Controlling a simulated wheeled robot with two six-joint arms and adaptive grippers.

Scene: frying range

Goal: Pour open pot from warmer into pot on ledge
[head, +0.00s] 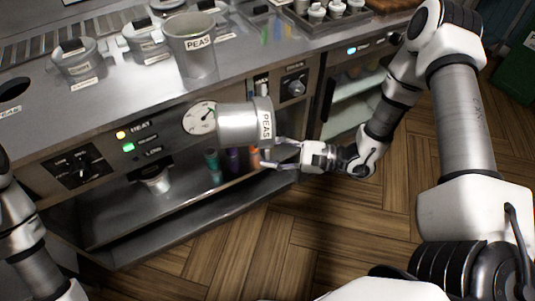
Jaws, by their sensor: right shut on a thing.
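A metal pot labelled PEAS (238,123) is tipped onto its side in front of the range's control panel. My right gripper (275,152) is at its lower right and is shut on it; the exact grip is hard to make out. Another metal pot labelled PEAS (196,60) stands upright on the steel ledge (120,103), above and left of the held pot and apart from it. The contents of both pots cannot be made out. The warmer bay (110,222) below the panel is open, with a small light pot (155,180) inside. My left gripper is out of view.
Lidded pots (78,64) stand along the ledge to the left. A tray of small white containers (317,14) is at the back. Coloured bottles (233,160) stand in the bay behind the held pot. The wooden floor (290,235) in front is clear.

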